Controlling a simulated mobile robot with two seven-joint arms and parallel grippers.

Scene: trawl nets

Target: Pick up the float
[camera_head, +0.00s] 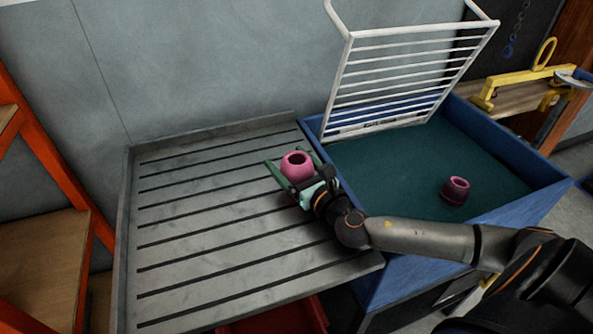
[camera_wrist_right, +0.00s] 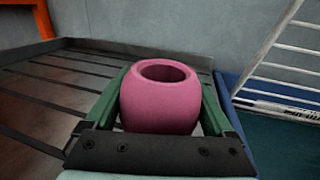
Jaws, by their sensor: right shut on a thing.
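A pink, barrel-shaped float (camera_head: 297,166) with an open hole in its top is between the green fingers of my right gripper (camera_head: 290,178), over the right part of the grey slotted tray. In the right wrist view the float (camera_wrist_right: 162,98) sits upright between the two fingers of the right gripper (camera_wrist_right: 160,95), which is shut on it. I cannot tell whether its underside touches the tray. A second, darker pink float (camera_head: 455,191) lies in the blue bin with a teal floor. My left gripper is not in view.
The grey slotted tray (camera_head: 205,205) is otherwise bare. The blue bin (camera_head: 520,150) adjoins it on the right, with a raised white rack (camera_head: 400,75) at its back. An orange-framed shelf (camera_head: 40,140) stands at left, a yellow-handled item (camera_head: 515,82) at upper right.

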